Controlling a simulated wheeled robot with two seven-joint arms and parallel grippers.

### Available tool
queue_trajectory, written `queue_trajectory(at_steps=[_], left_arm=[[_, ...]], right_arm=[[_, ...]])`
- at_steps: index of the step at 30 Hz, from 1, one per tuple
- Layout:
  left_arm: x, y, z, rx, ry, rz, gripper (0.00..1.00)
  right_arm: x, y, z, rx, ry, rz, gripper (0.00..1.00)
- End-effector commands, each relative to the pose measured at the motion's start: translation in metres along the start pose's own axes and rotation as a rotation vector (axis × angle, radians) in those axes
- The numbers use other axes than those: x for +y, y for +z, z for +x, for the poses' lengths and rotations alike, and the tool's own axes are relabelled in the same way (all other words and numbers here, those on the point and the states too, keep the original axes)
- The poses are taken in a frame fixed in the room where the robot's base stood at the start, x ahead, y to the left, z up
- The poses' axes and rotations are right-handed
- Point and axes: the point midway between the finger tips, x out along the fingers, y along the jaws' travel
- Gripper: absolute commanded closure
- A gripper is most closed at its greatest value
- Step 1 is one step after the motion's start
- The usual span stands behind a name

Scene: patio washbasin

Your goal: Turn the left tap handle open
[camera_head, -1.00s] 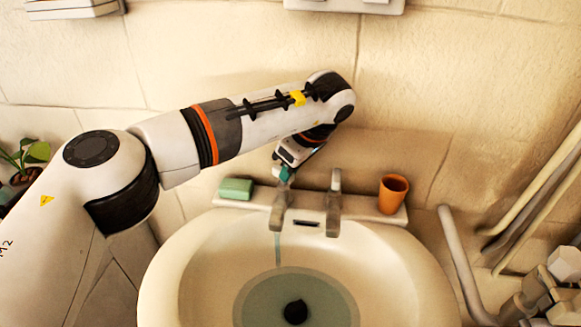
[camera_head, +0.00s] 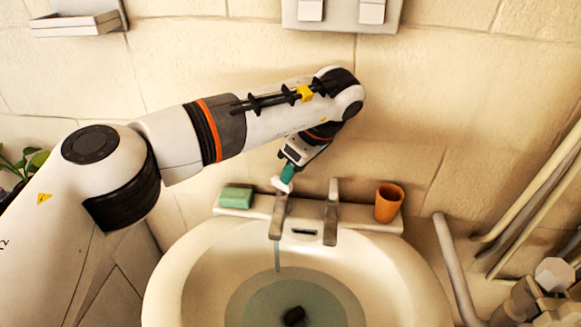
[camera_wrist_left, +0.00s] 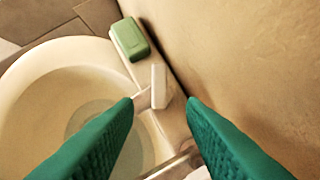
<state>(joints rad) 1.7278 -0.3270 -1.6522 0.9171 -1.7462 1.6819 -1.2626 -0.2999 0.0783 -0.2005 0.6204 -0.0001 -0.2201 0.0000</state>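The left tap (camera_head: 279,217) stands on the basin's back ledge, with a thin stream of water falling from its spout. Its white handle (camera_head: 281,185) shows just below my left gripper (camera_head: 287,176). In the left wrist view the handle (camera_wrist_left: 158,86) is a pale bar, seen between the lines of my teal fingers (camera_wrist_left: 160,101). The fingers are apart, with a gap on both sides of the bar, and hold nothing. Whether a finger touches the handle cannot be told. My right gripper is not in view.
The right tap (camera_head: 331,215) stands close beside the left one. A green soap bar (camera_head: 236,197) lies on the ledge at left, and an orange cup (camera_head: 389,202) stands at right. The wall is close behind. The basin (camera_head: 170,275) holds water.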

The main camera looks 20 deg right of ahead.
Motion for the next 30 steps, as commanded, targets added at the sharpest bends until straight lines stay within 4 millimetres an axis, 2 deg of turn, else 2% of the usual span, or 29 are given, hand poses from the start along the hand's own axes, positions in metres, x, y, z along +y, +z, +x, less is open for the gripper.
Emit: queue_trajectory(at_steps=[1,6,12,21,25,27,29,30], left_arm=[[0.0,0.003,-0.019,-0.001,-0.002,0.001,0.63],[0.0,0.003,-0.054,-0.001,-0.003,0.001,0.63],[0.0,0.002,-0.078,0.0,-0.001,0.0,0.63],[0.0,0.0,-0.079,0.0,-0.001,-0.001,0.63],[0.0,-0.005,-0.076,0.032,-0.002,-0.001,0.43],[0.002,-0.018,-0.069,0.112,-0.002,-0.002,0.33],[0.004,-0.037,-0.062,0.234,-0.003,-0.009,0.33],[0.007,-0.054,-0.058,0.347,-0.002,-0.02,0.33]], right_arm=[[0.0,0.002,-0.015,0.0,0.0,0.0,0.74],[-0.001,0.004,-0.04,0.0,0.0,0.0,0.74],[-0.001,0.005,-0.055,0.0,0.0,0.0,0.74],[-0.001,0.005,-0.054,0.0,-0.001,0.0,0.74],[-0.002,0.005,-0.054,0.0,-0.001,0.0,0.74],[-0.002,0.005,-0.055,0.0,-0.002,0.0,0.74],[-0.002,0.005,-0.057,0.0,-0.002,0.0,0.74],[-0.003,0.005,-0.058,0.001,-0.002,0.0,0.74]])
